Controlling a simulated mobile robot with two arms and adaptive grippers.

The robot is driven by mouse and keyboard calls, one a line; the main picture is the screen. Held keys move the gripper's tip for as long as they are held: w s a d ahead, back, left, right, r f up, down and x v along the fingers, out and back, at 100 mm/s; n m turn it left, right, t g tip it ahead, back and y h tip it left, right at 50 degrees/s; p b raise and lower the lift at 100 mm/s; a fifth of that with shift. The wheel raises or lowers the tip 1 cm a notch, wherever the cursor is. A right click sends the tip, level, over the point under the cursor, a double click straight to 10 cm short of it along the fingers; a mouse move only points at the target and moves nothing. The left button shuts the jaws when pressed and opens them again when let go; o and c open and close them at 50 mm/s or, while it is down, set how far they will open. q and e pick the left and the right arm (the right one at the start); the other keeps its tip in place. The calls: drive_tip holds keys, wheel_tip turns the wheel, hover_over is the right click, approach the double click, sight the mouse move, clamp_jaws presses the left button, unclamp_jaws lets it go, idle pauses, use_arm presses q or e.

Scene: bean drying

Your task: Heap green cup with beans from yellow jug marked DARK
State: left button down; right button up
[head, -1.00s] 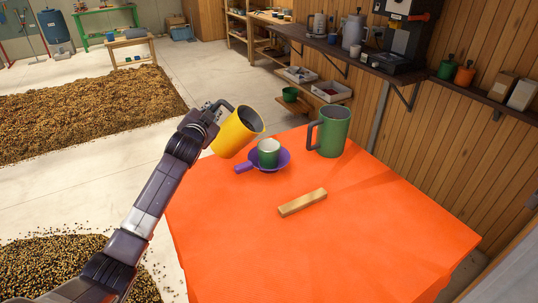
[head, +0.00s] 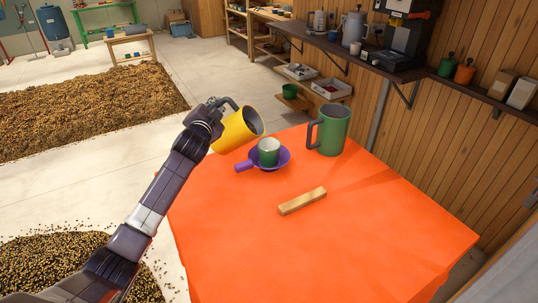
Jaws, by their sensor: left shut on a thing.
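The yellow jug (head: 233,133) is held in the air over the left far edge of the orange table. It is tilted, with its grey mouth turned toward the right and up. My left gripper (head: 221,106) is shut on the jug, at its dark handle. The green cup (head: 268,153), with a pale rim, stands in a purple scoop-like dish (head: 284,158) just right of and below the jug's mouth. No stream of beans shows between jug and cup. The cup's fill and any marking on the jug cannot be made out. My right gripper is not in view.
A larger green jug (head: 331,132) stands right of the cup. A wooden block (head: 302,201) lies mid-table. The near part of the orange table (head: 330,255) is clear. A wall shelf (head: 350,50) and bean heaps (head: 80,105) on the floor lie beyond.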

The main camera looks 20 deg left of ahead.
use_arm(q)
drive_tip(key=shift+d+r+m+p, duration=0.2)
drive_tip(key=shift+d+r+p, duration=0.1)
drive_tip(key=shift+r, duration=0.25)
drive_tip(key=shift+d+r+m+p, duration=0.2)
drive_tip(key=shift+r+p, duration=0.05)
drive_tip(key=shift+r, duration=0.3)
drive_tip(key=shift+d+r+m, duration=0.3)
drive_tip(key=shift+r+m, duration=0.1)
drive_tip(key=shift+w, duration=0.1)
drive_tip(key=shift+w+d+r+m+y, duration=0.1)
drive_tip(key=shift+d+r+m+y, duration=0.3)
drive_tip(key=shift+d+r+m, duration=0.65)
drive_tip(key=shift+d+r+m+t, duration=0.25)
drive_tip(key=shift+d+r+t, duration=0.05)
drive_tip(key=shift+d+r, duration=0.1)
drive_tip(key=shift+w+d+r+m, duration=0.2)
drive_tip(key=shift+d+r+m, duration=0.25)
drive_tip(key=shift+d+m, duration=0.3)
